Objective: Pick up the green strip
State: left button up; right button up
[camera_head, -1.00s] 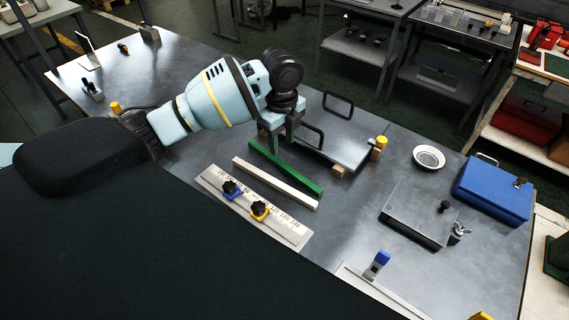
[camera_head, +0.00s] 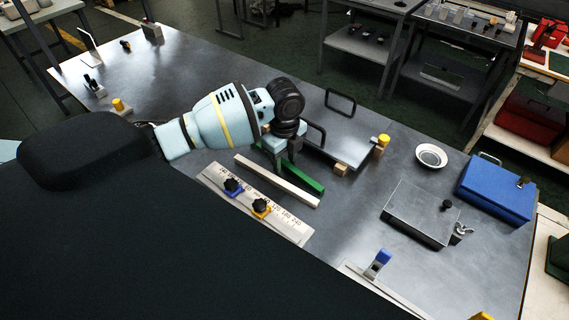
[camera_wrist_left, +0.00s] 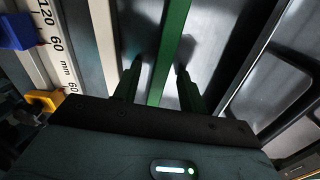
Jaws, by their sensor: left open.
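The green strip (camera_head: 305,179) lies on the grey metal table, partly hidden by my left gripper in the head view. In the left wrist view the green strip (camera_wrist_left: 172,45) runs between the two fingers. My left gripper (camera_head: 284,160) is over the strip, its fingers apart on either side of it. In the wrist view the left gripper (camera_wrist_left: 158,72) is open, and the fingers do not appear to touch the strip. A white strip (camera_head: 277,181) lies alongside the green one; it also shows in the wrist view (camera_wrist_left: 104,38). My right gripper is not in view.
A ruler plate (camera_head: 285,226) with a blue and a yellow clamp lies in front of the strips. A dark plate with handles (camera_head: 345,150) on wooden blocks stands close behind. A metal box (camera_head: 422,213), a blue case (camera_head: 495,190) and a white dish (camera_head: 431,156) are at the right.

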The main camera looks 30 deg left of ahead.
aim_at(284, 162)
pick_arm(q)
grip_shut()
jog(key=shift+r, duration=0.2)
notch_tip(284, 162, up, 10)
jog(key=shift+f, duration=0.15)
dwell(0.4)
